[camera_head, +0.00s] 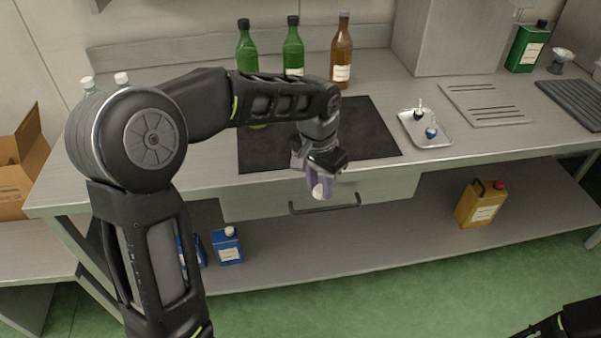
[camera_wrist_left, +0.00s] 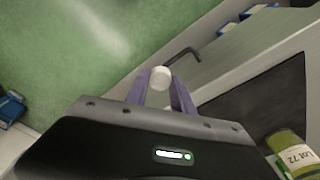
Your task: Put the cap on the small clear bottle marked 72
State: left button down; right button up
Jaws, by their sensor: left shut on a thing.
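My left gripper (camera_head: 320,180) is in front of the bench's front edge, above the drawer handle. Its purple fingers are shut on a white cap (camera_head: 318,191), which also shows between the fingertips in the left wrist view (camera_wrist_left: 160,77). A small bottle with yellow-green contents and a label reading LOT 72 (camera_wrist_left: 296,160) is at the lower right of the left wrist view, by the dark mat (camera_wrist_left: 262,100). Its top is cut off there. In the head view my left forearm mostly hides this bottle. My right gripper is not visible; only part of that arm shows.
Two green bottles (camera_head: 293,48) and an amber bottle (camera_head: 341,52) stand behind the mat (camera_head: 360,135). A tray (camera_head: 437,140) with small stoppered items lies right of it. White-capped bottles (camera_head: 121,78) are behind my left arm. The drawer handle (camera_head: 323,209) protrudes below the edge.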

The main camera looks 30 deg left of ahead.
pick_arm(q)
jog(key=d+f+n, duration=0.1)
jog(key=w+d+f+n, duration=0.1)
jog(key=d+f, duration=0.1)
jog(key=shift+w+d+f+n, duration=0.25)
jog(key=shift+d+n, duration=0.1)
jog(key=shift+n, duration=0.05)
